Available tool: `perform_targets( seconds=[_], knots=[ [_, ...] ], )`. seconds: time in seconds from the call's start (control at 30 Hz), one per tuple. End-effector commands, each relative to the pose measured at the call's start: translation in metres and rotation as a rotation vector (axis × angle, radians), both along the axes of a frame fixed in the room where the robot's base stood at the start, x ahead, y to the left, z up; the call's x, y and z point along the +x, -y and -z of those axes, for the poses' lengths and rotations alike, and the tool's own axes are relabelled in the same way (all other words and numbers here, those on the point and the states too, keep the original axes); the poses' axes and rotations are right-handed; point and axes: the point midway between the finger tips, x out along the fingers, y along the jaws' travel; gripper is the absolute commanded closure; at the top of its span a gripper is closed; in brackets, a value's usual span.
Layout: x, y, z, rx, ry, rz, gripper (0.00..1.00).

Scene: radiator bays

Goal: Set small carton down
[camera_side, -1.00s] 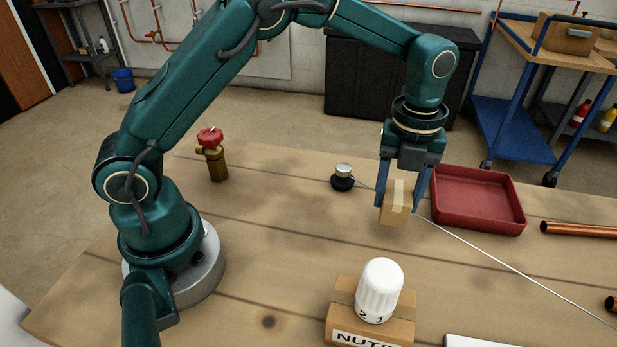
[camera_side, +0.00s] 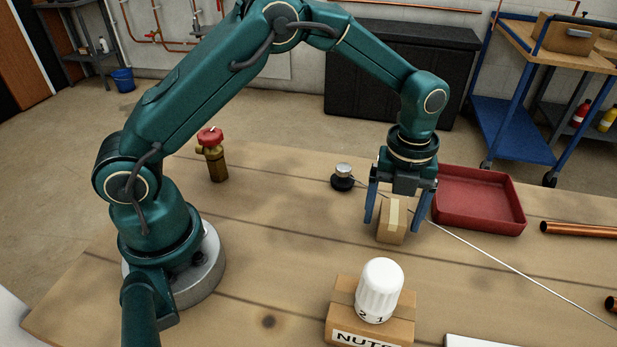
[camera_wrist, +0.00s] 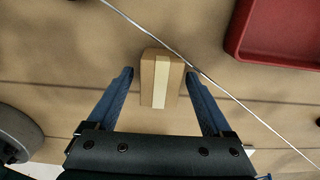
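The small carton (camera_side: 391,220) is a brown box with a pale tape strip, resting upright on the wooden bench. In the wrist view the carton (camera_wrist: 161,80) lies between and slightly beyond the two blue fingertips. My gripper (camera_side: 396,221) is open around it, with a visible gap on each side of the carton. The fingers also show in the wrist view (camera_wrist: 158,75), spread apart and not touching it. The carton's underside is hidden.
A thin rod or cable (camera_side: 500,263) runs diagonally past the carton from a black-based knob (camera_side: 343,178). A red tray (camera_side: 480,224) stands close on the right. A white thermostat head (camera_side: 379,290) sits on a larger box (camera_side: 345,335) in front. A brass valve (camera_side: 215,165) stands left.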

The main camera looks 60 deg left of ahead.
Motion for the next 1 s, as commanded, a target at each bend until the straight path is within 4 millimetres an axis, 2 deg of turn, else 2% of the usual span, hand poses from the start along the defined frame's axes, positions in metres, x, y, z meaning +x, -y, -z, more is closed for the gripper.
perform_targets(
  seconds=[0.27,0.37,0.7,1.0],
  knots=[
    [0.0,0.0,-0.007,0.0,0.001,0.0,0.16],
    [0.001,0.0,-0.022,-0.001,0.006,0.0,0.16],
    [0.001,0.0,-0.095,-0.002,0.006,0.0,0.16],
    [0.0,0.0,-0.121,-0.001,0.0,-0.001,0.16]
  ],
)
